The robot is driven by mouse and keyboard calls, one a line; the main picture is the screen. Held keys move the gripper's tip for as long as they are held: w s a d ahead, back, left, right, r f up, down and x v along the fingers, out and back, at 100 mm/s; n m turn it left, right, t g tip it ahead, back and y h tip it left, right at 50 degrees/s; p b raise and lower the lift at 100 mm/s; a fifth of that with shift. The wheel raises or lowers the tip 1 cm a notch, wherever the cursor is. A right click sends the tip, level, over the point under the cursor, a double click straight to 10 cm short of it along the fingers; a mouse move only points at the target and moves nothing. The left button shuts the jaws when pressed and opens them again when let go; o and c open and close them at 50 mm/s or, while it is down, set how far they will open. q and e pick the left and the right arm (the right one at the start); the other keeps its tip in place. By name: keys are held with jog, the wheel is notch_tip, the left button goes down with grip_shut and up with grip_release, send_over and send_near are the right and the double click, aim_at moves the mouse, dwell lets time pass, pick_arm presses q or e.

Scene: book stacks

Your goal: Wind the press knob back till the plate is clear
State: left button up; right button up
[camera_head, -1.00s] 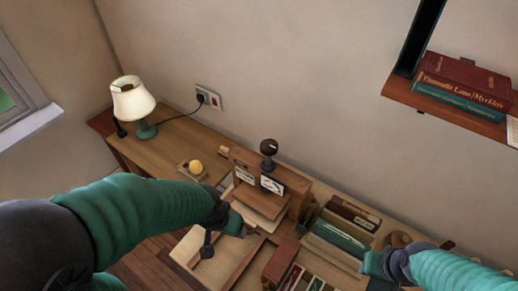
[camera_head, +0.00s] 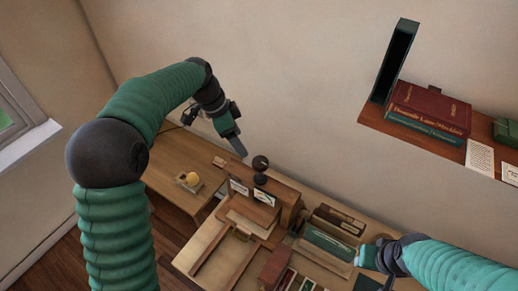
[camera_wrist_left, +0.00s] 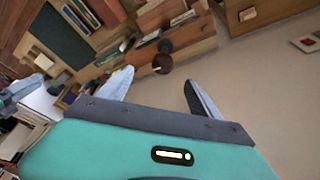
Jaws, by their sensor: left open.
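The press knob (camera_head: 260,163) is a dark round ball on a short post. It stands on top of the wooden press (camera_head: 287,196) at the back of the desk. A flat wooden board (camera_head: 252,217) lies in front of the press; I cannot tell the plate's height. My left gripper (camera_head: 238,147) is open, just up and left of the knob in the head view. In the left wrist view the knob (camera_wrist_left: 162,64) appears between the open fingers (camera_wrist_left: 158,78), seemingly beyond the tips, with nothing held. My right gripper (camera_head: 369,257) is low at the right; its fingers are unclear.
Two cards stand at the press front. A book tray (camera_head: 329,238) stands right. A wall shelf (camera_head: 425,137) holds books. The wall is close behind the desk.

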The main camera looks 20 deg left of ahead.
aim_at(260, 161)
pick_arm(q)
jog(key=shift+m+h, duration=0.3)
jog(key=shift+m, duration=0.5)
jog(key=p+x, duration=0.1)
jog(key=x, duration=0.3)
jog(key=w+p+x, duration=0.1)
jog(key=p+x, duration=0.1)
jog(key=x, duration=0.2)
jog(key=w+p+x, duration=0.1)
jog(key=p+x, duration=0.1)
jog(key=x, duration=0.3)
jog(key=shift+d+r, duration=0.15)
jog(key=shift+d, duration=0.1)
jog(key=shift+w+f, duration=0.15)
jog(key=shift+f, duration=0.35)
pick_arm(e)
jog(key=w+v, duration=0.1)
jog(key=v, duration=0.5)
jog(key=shift+r, duration=0.35)
jog(key=shift+a, duration=0.1)
pick_arm(q)
jog(key=shift+d, duration=0.1)
jog(key=c, duration=1.4)
pick_arm(e)
jog(key=shift+f, duration=0.1)
